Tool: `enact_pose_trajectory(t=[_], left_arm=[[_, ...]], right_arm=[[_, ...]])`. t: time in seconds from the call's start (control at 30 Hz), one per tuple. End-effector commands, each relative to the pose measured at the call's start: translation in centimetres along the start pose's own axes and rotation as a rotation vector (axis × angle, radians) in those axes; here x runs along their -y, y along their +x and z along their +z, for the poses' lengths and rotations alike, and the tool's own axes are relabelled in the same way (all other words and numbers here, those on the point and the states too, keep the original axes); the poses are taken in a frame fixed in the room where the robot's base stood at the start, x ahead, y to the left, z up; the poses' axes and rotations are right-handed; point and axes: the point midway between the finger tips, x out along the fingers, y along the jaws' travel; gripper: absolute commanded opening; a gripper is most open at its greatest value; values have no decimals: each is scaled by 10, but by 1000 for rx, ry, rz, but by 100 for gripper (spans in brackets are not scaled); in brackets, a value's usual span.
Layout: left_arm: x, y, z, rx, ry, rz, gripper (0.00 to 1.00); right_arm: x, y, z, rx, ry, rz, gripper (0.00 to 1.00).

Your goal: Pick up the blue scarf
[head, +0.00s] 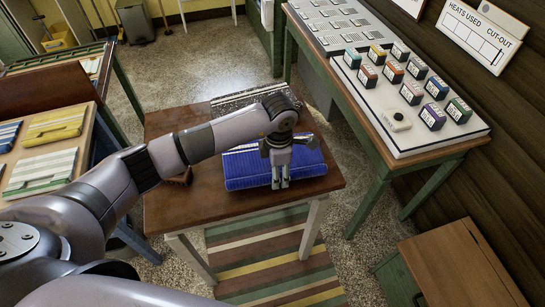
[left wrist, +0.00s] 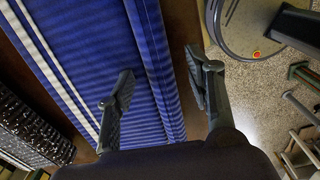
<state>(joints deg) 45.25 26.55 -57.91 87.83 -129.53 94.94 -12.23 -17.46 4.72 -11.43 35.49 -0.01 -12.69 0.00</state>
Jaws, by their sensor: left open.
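The blue scarf (head: 241,168) lies folded on a small brown table (head: 190,207); it has pale stripes, which show in the left wrist view (left wrist: 75,60). My left gripper (head: 280,180) is open at the scarf's near side, with its fingers pointing down. In the left wrist view the open gripper (left wrist: 160,85) has one finger over the scarf and the other beyond its edge. Nothing is held between the fingers. Whether the fingers touch the scarf cannot be told. My arm hides part of the scarf's far side. My right gripper is not in view.
A speckled dark cloth (head: 232,104) lies behind the scarf. A bench at the right holds a white board (head: 405,132) with several coloured boxes. Folded yellow and striped cloths (head: 54,126) lie on a table at the left. A striped rug (head: 275,262) lies below the small table.

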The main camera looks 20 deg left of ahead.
Motion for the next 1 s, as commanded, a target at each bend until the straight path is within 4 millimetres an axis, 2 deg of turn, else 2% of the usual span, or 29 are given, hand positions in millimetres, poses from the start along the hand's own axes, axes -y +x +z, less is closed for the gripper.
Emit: enact_pose_trajectory(t=[0.17, 0.87, 1.0], left_arm=[[0, 1, 0, 0, 0, 0, 48], [0, 0, 0, 0, 0, 0, 2], [0, 0, 0, 0, 0, 0, 0]], right_arm=[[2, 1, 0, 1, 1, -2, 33], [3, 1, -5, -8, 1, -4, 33], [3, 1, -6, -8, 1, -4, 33]])
